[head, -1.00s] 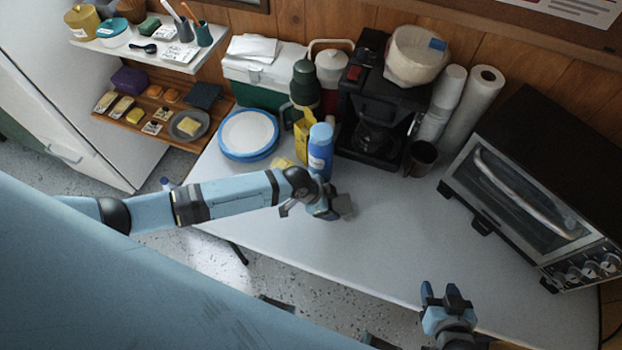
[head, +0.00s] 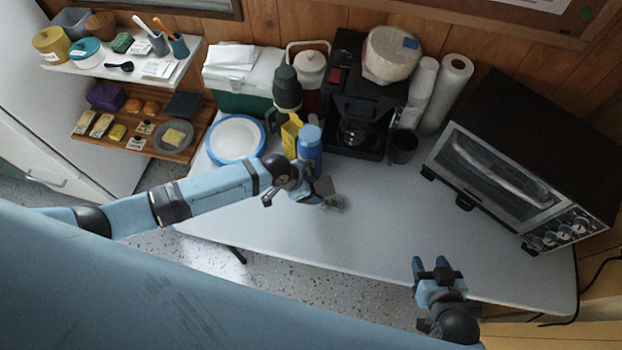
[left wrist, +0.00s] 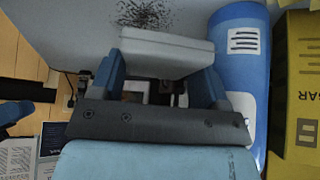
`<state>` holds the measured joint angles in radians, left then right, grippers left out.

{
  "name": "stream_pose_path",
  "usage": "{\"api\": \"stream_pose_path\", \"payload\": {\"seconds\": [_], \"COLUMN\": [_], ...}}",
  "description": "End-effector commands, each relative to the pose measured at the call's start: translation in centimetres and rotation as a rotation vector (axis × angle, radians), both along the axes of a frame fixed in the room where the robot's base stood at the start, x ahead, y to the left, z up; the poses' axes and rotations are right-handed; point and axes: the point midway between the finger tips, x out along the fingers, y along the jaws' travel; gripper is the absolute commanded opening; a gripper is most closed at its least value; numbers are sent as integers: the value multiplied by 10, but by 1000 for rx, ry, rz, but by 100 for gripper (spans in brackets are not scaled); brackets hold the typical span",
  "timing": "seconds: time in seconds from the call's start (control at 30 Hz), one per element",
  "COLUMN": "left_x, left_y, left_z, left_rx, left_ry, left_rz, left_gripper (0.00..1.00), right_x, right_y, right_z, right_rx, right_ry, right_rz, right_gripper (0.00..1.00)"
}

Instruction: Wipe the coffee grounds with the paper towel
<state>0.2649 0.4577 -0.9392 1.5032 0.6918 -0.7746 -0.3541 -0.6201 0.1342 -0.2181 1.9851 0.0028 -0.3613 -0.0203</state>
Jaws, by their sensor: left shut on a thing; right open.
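My left gripper (head: 316,195) is shut on the paper towel (head: 326,186), a pale folded pad low over the white table. In the left wrist view the paper towel (left wrist: 166,50) lies across between the blue fingers (left wrist: 160,82). The coffee grounds (head: 336,204) are a small dark patch on the table just beside the towel. They also show in the left wrist view as a speckled patch (left wrist: 146,13) just beyond the towel's edge. I cannot tell whether the towel touches the table. My right gripper (head: 433,264) is open and empty near the table's front edge.
A blue canister (head: 309,147) and a yellow carton (head: 291,137) stand close behind my left gripper. The coffee maker (head: 356,100), dark cup (head: 404,146) and toaster oven (head: 520,165) line the back and right. The table's middle (head: 400,215) is clear.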

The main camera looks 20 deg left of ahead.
Motion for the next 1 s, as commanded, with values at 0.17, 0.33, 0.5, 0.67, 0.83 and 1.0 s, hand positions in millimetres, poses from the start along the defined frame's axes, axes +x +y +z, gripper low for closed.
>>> {"api": "stream_pose_path", "payload": {"seconds": [0.17, 0.33, 0.5, 0.67, 0.83, 1.0], "left_x": [1, 2, 2, 2, 2, 7], "left_y": [-1, -1, -1, -1, -1, 7], "left_z": [17, 18, 18, 18, 17, 15], "left_rx": [0, -1, -1, -1, -1, -2], "left_ry": [0, 1, 1, 0, 0, 3], "left_rz": [4, 5, 5, 6, 4, -1], "left_gripper": [50, 50, 50, 50, 50, 50], "right_x": [-1, -3, -4, -4, -3, -2], "right_y": [-1, -2, -2, -2, -2, 0], "right_z": [14, 13, 12, 12, 11, 6], "right_rx": [0, -2, -2, -1, 0, 5], "right_ry": [2, 6, 7, 6, 5, 2], "right_rz": [-5, -7, -9, -9, -9, -10], "right_gripper": [49, 49, 49, 49, 49, 49]}}
